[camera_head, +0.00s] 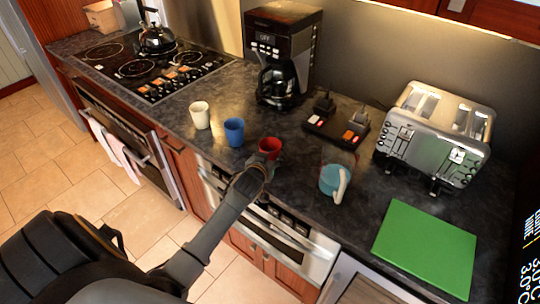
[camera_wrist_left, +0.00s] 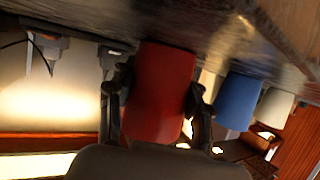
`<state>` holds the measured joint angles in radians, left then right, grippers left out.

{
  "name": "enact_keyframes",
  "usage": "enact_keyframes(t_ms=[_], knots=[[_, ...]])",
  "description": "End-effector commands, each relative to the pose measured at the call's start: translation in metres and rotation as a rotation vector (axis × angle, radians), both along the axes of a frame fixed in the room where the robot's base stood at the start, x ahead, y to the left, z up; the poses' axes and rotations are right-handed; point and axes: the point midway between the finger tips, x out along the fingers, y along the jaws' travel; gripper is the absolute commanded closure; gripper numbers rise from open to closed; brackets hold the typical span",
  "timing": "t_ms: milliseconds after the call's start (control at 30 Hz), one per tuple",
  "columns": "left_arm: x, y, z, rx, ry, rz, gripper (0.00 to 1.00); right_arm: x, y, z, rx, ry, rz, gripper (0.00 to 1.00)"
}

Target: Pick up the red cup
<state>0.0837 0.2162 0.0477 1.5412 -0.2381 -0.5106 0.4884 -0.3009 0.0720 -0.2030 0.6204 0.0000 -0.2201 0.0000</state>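The red cup (camera_head: 271,146) stands on the dark counter beside the blue cup, its front partly hidden by my left gripper (camera_head: 262,165). In the left wrist view, which is upside down, the red cup (camera_wrist_left: 158,92) lies between the two fingers of my left gripper (camera_wrist_left: 158,105). One finger is close along each side of it; I cannot tell whether they press on it. The cup's base seems to be at the counter surface. My right gripper is not in view.
A blue cup (camera_head: 234,132) and a white cup (camera_head: 200,115) stand left of the red cup. A coffee maker (camera_head: 284,55) and a power strip (camera_head: 336,128) are behind. A teal mug (camera_head: 333,180), toaster (camera_head: 435,135) and green board (camera_head: 425,248) are to the right.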

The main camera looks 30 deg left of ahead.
Motion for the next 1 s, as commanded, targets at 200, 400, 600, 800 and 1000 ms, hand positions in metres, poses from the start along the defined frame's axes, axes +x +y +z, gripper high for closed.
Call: enact_keyframes(t_ms=[200, 400, 600, 800, 1000], knots=[[0.0, 0.0, 0.0, 0.0, 0.0, 0.0, 0.84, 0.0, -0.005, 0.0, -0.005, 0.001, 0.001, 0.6], [0.0, 0.0, 0.002, 0.0, -0.002, 0.0, 0.84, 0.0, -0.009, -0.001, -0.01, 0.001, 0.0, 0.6], [0.001, 0.0, 0.02, 0.002, -0.007, -0.001, 0.84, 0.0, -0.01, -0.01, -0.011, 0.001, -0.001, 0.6], [-0.025, 0.002, 0.06, 0.003, -0.005, 0.0, 0.84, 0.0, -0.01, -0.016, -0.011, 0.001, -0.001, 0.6], [-0.067, 0.004, 0.095, 0.002, 0.0, -0.001, 0.84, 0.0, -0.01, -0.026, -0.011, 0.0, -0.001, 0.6]])
